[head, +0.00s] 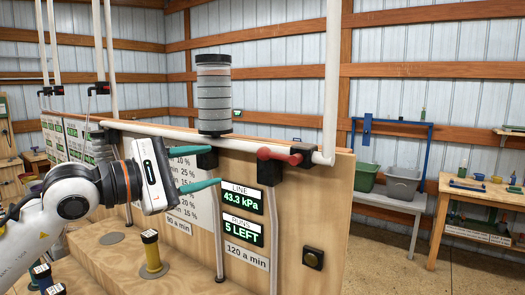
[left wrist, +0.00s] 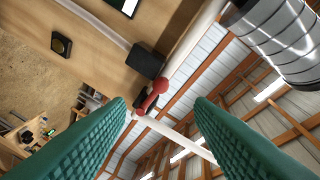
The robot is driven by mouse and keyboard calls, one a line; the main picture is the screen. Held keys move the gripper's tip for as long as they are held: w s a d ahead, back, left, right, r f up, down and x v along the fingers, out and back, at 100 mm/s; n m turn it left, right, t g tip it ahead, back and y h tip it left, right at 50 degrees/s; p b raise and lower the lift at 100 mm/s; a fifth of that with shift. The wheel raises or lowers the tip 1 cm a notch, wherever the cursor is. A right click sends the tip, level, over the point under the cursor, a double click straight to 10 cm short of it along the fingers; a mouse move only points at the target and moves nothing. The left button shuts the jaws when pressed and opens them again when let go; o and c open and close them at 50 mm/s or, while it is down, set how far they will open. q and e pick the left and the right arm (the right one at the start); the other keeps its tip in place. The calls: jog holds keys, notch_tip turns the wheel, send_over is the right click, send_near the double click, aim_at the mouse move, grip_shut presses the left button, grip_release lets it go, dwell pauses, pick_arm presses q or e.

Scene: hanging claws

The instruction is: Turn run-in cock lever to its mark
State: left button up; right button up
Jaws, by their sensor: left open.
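The red cock lever (head: 278,154) is on the white pipe at the top right of the wooden panel, against a black valve body (head: 302,152). It points left in the head view. My left gripper (head: 205,168) is open and empty, to the left of the lever and apart from it, its green fingers pointing toward the panel. In the left wrist view the lever (left wrist: 152,95) shows in the gap between the two fingers, beyond their tips. I cannot make out the lever's mark. My right gripper is not in view.
A clear ribbed cylinder (head: 214,95) stands above the pipe near my gripper. Line and runs displays (head: 242,200) sit on the panel below the lever, reading 43.3 kPa and 5 LEFT. Bins (head: 403,182) are farther right.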

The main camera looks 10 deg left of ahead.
aim_at(258, 155)
pick_arm(q)
jog(key=p+x, duration=0.3)
jog(key=x, duration=0.2)
jog(key=p+x, duration=0.2)
jog(key=x, duration=0.4)
jog(key=shift+d+r+p, duration=0.1)
jog(key=shift+r+p, duration=0.1)
jog(key=shift+p, duration=0.2)
jog(key=shift+d, duration=0.25)
jog(key=shift+w, duration=0.1)
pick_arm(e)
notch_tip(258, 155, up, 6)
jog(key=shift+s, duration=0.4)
pick_arm(q)
jog(key=shift+f, duration=0.1)
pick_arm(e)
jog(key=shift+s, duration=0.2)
pick_arm(q)
grip_shut()
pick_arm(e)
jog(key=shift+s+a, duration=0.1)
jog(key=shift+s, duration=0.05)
